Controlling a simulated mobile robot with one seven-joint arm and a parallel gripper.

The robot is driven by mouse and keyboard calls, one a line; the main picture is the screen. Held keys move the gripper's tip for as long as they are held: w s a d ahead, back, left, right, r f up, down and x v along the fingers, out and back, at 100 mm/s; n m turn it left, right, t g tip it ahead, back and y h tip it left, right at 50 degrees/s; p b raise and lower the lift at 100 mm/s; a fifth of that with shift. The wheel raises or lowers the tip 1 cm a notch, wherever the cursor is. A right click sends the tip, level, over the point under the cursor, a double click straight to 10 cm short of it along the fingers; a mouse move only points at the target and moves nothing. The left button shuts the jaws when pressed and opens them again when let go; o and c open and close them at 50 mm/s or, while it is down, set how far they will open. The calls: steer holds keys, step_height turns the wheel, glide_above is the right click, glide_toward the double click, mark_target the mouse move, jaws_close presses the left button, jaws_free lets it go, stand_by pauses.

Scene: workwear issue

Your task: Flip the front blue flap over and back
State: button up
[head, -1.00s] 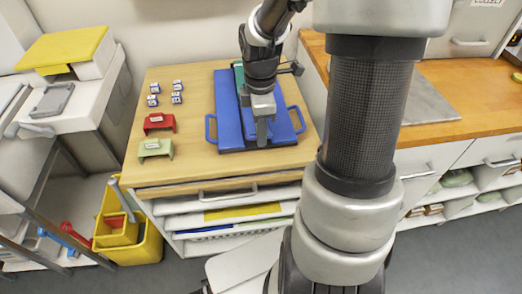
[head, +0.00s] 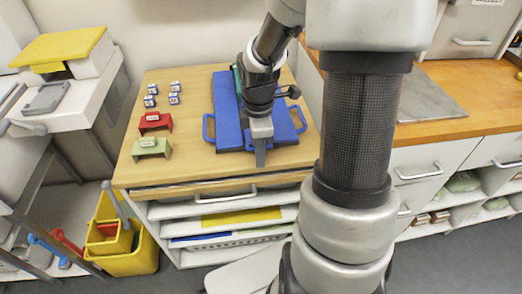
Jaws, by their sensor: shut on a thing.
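A blue folding piece (head: 228,112) lies on the wooden top of the cabinet, with blue loop handles at its left (head: 208,128) and right (head: 301,119) sides. The front blue flap (head: 285,124) is largely behind my arm. My gripper (head: 260,153) points down at the front edge of the blue piece, shut on the flap. The grip itself is hidden by the fingers. A strip of green shows behind my wrist.
A red bracket (head: 154,122), a green bracket (head: 152,146) and several small blue-and-white blocks (head: 175,99) stand left of the blue piece. The wooden top (head: 190,168) is clear in front. A yellow bin (head: 132,262) stands on the floor at left.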

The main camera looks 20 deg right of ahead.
steer(key=shift+s+d+f, duration=0.1)
steer(key=shift+s+f, duration=0.25)
steer(key=shift+f, duration=0.35)
steer(key=shift+s+f, duration=0.3)
steer(key=shift+f, duration=0.4)
steer(key=shift+r, duration=0.1)
steer(key=shift+w+r+p, duration=0.2)
steer(key=shift+r+p, duration=0.75)
steer(key=shift+p, duration=0.1)
steer(key=shift+c, duration=0.5)
steer(key=shift+g, duration=0.3)
step_height(320, 180, up, 5)
steer(key=p, duration=0.5)
steer(key=shift+w+r, duration=0.15)
steer(key=shift+r, duration=0.05)
steer(key=shift+o, duration=0.3)
steer(key=shift+r+p, duration=0.35)
steer(key=shift+p, duration=0.2)
steer(key=shift+o, duration=0.6)
steer(key=shift+r, duration=0.15)
